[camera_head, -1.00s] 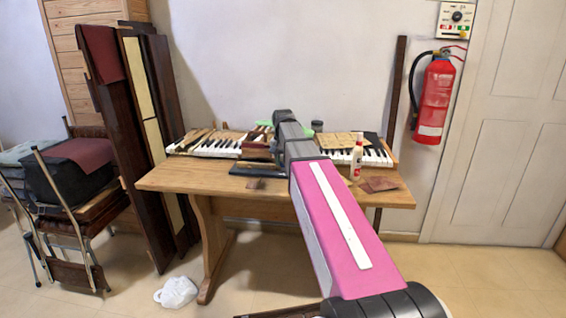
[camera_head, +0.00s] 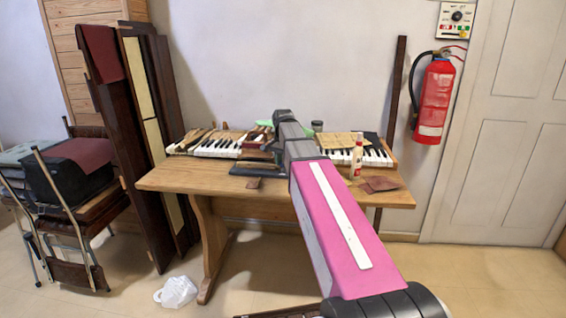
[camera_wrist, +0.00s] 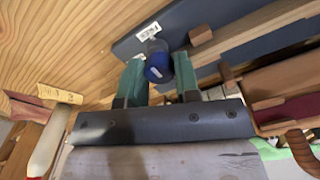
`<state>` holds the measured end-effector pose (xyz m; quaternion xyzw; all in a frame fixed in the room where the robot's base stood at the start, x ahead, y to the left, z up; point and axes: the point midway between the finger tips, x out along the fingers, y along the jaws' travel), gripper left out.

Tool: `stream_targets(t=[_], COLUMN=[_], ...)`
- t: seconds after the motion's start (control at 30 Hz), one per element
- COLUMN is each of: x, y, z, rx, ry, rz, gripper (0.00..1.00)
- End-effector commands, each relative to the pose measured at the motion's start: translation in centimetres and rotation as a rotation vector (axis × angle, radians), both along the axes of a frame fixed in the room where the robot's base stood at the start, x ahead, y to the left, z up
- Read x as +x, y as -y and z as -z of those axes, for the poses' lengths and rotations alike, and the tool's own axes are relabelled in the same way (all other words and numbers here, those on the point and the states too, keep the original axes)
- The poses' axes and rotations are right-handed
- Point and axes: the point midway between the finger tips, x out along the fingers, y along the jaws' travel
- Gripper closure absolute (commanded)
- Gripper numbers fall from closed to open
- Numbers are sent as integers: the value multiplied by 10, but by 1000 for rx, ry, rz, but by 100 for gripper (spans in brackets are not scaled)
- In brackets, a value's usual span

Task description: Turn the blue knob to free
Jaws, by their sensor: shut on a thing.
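The blue knob (camera_wrist: 157,70) shows in the wrist view on a dark grey-blue panel (camera_wrist: 205,22). A small white label (camera_wrist: 149,31) sits on the panel just beyond the knob. Its small print appears upside down and I cannot read it surely. My gripper (camera_wrist: 158,63) has its two green fingers on either side of the knob, shut on it. In the head view my arm hides the knob and the fingers. Part of the dark panel (camera_head: 256,170) shows there on the table, left of my arm. The knob's pointer direction cannot be made out.
The wooden table (camera_head: 165,179) carries a piano keyboard (camera_head: 215,146), a white bottle (camera_head: 357,160) and brown sandpaper (camera_head: 380,184) right of my arm. In the wrist view, wooden pieces (camera_wrist: 240,35) lie close to the right finger. Bare tabletop shows at the left.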

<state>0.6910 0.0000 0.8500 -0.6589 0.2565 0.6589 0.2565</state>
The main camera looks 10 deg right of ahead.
Motion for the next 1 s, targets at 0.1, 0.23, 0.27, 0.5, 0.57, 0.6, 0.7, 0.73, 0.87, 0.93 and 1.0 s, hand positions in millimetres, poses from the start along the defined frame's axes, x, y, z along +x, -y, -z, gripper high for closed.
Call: stream_targets(t=[0.1,0.23,0.27,0.5,0.57,0.6,0.7,0.73,0.87,0.93,1.0], x=[0,0,0,0,0,0,1,1,1,1,1], y=[0,0,0,0,0,0,0,0,0,0,0], z=[0,0,0,0,0,-1,-7,-10,-28,-40,-53], rx=[0,0,0,0,0,0,0,0,0,0,0], ry=[1,1,1,0,0,0,1,1,1,3,3], rz=[1,0,0,0,-1,-1,-1,-1,-1,-1,-1], gripper=[94,60,51,44,44,44,44,44,44,44,44])
